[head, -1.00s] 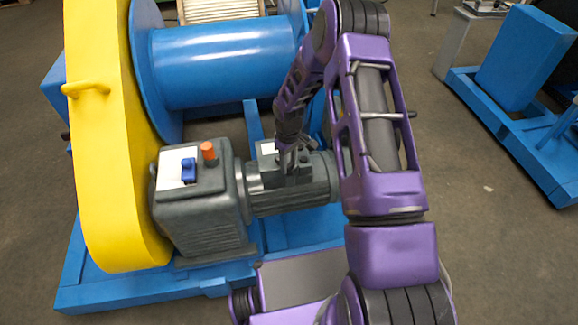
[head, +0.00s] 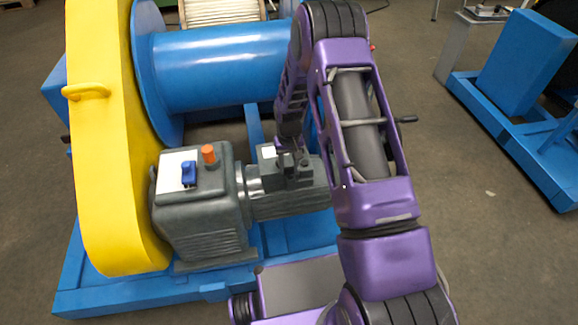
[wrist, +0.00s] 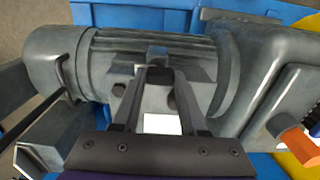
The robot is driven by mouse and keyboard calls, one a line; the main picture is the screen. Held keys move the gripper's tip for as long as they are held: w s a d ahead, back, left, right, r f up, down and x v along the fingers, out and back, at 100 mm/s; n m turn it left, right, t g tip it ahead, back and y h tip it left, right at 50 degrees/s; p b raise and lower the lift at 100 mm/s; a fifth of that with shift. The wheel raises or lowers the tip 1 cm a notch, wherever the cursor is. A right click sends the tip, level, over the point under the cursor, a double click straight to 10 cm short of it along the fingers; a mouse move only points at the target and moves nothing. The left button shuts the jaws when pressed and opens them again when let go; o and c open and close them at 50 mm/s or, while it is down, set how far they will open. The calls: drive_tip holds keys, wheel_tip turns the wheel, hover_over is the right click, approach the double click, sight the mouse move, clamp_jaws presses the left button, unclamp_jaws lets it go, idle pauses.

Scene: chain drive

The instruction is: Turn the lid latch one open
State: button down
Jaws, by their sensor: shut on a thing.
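The grey motor (head: 285,205) carries a terminal box with a lid (head: 268,170) and a white label on top. In the wrist view the lid (wrist: 200,92) shows in front of and between my fingers. My gripper (head: 291,158) is at the top of this box. In the wrist view my gripper (wrist: 157,74) is shut on a small dark grey piece (wrist: 157,54) at the box's edge, which appears to be the lid latch. The fingers hide part of it, so its turn angle cannot be told.
A grey gearbox (head: 200,215) stands left of the motor, with an orange cap (head: 208,154) and a blue switch (head: 189,172). A yellow guard (head: 110,150) and blue drum (head: 215,65) are beyond. Open floor (head: 480,230) lies to the right.

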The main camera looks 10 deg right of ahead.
sight(289, 168)
idle(0.4)
drive_tip(key=shift+c, duration=2.2)
unclamp_jaws()
wheel_tip(289, 168, up, 18)
drive_tip(key=p, duration=0.2)
drive_tip(key=shift+f, duration=0.25)
